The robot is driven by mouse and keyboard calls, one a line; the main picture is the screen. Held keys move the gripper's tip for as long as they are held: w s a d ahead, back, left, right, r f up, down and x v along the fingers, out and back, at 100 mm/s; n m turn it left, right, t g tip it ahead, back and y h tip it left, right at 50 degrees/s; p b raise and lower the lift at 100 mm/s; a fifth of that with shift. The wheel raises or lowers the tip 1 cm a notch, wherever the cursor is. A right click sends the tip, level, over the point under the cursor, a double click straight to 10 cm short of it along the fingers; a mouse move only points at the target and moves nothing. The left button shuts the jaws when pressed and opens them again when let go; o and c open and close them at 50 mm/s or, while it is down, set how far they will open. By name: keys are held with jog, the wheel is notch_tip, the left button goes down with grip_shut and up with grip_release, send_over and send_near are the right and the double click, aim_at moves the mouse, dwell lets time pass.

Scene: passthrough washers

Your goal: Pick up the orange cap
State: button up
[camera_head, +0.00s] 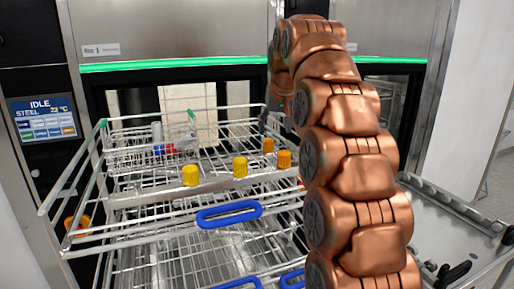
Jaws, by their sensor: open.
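Several yellow-orange caps show on the upper wire rack. Two stand close together by my arm: an orange cap (284,159) and another orange cap (268,145) just behind it. A yellower cap (240,167) and another yellower cap (190,175) stand further left along the rack's front. I cannot tell which one the task means. My gripper (268,118) points down above the rear orange cap, apart from the front caps. It is largely hidden behind my copper-coloured arm, and nothing is seen held in it.
The wire rack (150,199) extends from the washer opening, with a blue handle (229,213) in front. A wire basket (130,152) holds small blue and red items at the back left. A metal side shelf (440,225) is at right. An orange round part (77,224) is at the rack's left.

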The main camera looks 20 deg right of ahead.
aim_at(268, 139)
jog(key=shift+p+x, duration=0.4)
jog(key=shift+x, duration=0.8)
jog(key=shift+w+a+f+p, duration=0.1)
jog(key=shift+w+f+p, duration=0.15)
jog(key=shift+w+p, duration=0.2)
jog(key=shift+w+a+p+x, duration=0.15)
jog(key=shift+p+x, duration=0.45)
jog(key=shift+x, duration=0.5)
jog(key=shift+w+a+p+x, duration=0.1)
jog(key=shift+p+x, duration=0.45)
jog(key=shift+x, duration=0.55)
jog(key=shift+r, duration=0.1)
jog(key=c, duration=1)
jog(key=shift+o, duration=0.2)
jog(key=shift+r, duration=0.15)
